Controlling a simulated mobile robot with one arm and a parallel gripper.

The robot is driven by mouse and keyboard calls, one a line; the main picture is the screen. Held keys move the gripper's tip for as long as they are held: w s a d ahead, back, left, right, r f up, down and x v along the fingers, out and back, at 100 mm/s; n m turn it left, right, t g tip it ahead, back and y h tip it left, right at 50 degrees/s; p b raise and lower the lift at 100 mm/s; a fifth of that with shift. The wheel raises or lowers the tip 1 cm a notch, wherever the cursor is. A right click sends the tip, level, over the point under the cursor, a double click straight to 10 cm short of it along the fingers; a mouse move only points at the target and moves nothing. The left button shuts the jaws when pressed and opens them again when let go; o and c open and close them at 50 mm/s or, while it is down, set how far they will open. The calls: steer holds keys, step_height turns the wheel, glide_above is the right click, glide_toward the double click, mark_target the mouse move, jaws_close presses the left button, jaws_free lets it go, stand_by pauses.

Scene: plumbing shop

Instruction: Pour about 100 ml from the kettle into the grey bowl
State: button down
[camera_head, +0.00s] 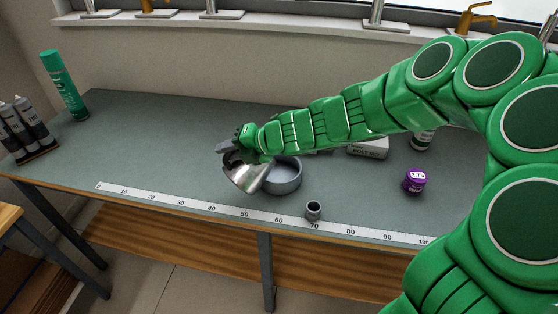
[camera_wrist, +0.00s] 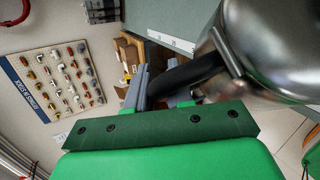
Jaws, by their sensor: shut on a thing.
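The metal kettle (camera_head: 244,176) is held at the end of my green arm, tilted, just left of the grey bowl (camera_head: 284,178). In the wrist view the shiny kettle body (camera_wrist: 265,45) fills the upper right. My gripper (camera_head: 240,150) is shut on the kettle's dark handle, and the handle (camera_wrist: 185,76) shows between the fingers in the wrist view. The grey bowl stands on the bench, partly covered by the kettle and my arm. I cannot see the spout clearly or any liquid, and the bowl's contents are hidden.
A printed ruler strip (camera_head: 180,203) runs along the bench's front edge. A small dark pipe fitting (camera_head: 313,210) stands right of the bowl. A green spray can (camera_head: 64,85) stands far left.

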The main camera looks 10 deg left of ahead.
steer(key=shift+s+a+f+n+t+h, duration=0.15)
steer(key=shift+s+a+n+t+h, duration=0.35)
steer(key=shift+h, duration=0.1)
steer(key=shift+s, duration=0.1)
stand_by(0.6)
